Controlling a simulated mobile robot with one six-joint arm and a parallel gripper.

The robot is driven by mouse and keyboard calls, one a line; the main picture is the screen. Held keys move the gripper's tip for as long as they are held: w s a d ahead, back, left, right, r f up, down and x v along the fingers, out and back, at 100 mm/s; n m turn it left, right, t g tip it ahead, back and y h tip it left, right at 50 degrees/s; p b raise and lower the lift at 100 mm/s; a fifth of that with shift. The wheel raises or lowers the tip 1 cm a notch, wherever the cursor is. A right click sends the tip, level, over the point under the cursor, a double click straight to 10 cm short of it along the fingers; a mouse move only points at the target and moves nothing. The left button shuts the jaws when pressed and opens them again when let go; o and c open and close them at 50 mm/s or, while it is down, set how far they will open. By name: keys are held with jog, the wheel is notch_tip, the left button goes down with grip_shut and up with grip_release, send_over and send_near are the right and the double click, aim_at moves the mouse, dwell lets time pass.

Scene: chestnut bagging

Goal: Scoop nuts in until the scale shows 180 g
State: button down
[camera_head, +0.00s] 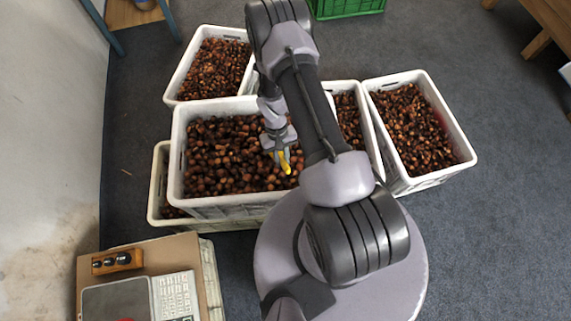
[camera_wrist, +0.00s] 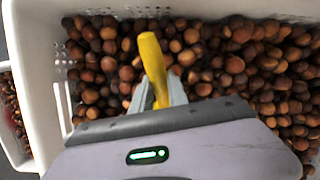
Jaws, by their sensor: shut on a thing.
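My gripper (camera_head: 281,150) is over the near middle white crate (camera_head: 180,140), low above the nuts. It is shut on a yellow handle (camera_head: 285,162), which also stands out beyond the fingers in the wrist view (camera_wrist: 153,65). The scoop end of the handle is hidden. Chestnuts (camera_head: 225,150) fill much of this crate and surround the handle in the wrist view (camera_wrist: 240,60). The scale (camera_head: 120,300) lies at the bottom left on a cardboard-coloured surface, with a keypad (camera_head: 174,295). A bit of red shows at its lower edge. Its reading cannot be made out.
Other white crates of chestnuts stand behind (camera_head: 170,90) and to the right (camera_head: 462,150). A wooden block with metal weights (camera_head: 117,262) sits behind the scale. A green crate (camera_head: 345,8) stands at the back. A wall is at the left. Grey floor is open at the right.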

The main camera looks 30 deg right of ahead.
aim_at(280, 154)
jog(key=shift+w+d+f+t+b, duration=0.15)
jog(key=shift+w+f+t, duration=0.25)
jog(key=shift+w, duration=0.2)
jog(key=shift+w+d+f+t+b, duration=0.15)
jog(key=shift+w+f+t, duration=0.2)
jog(key=shift+w, duration=0.2)
jog(key=shift+w+r+t+h, duration=0.2)
jog(key=shift+t+h, duration=0.1)
jog(key=shift+t, duration=0.45)
jog(key=shift+s+a+r+t+b, duration=0.1)
jog(key=shift+s+r+t+b, duration=0.1)
jog(key=shift+t+b, duration=0.4)
jog(key=shift+t, duration=0.8)
jog(key=p+v, duration=0.2)
jog(key=v, duration=0.2)
jog(key=p+v, duration=0.1)
jog(key=v, duration=0.3)
jog(key=shift+w+a+r+p, duration=0.1)
jog(key=shift+w+r+p, duration=0.1)
jog(key=shift+p, duration=0.15)
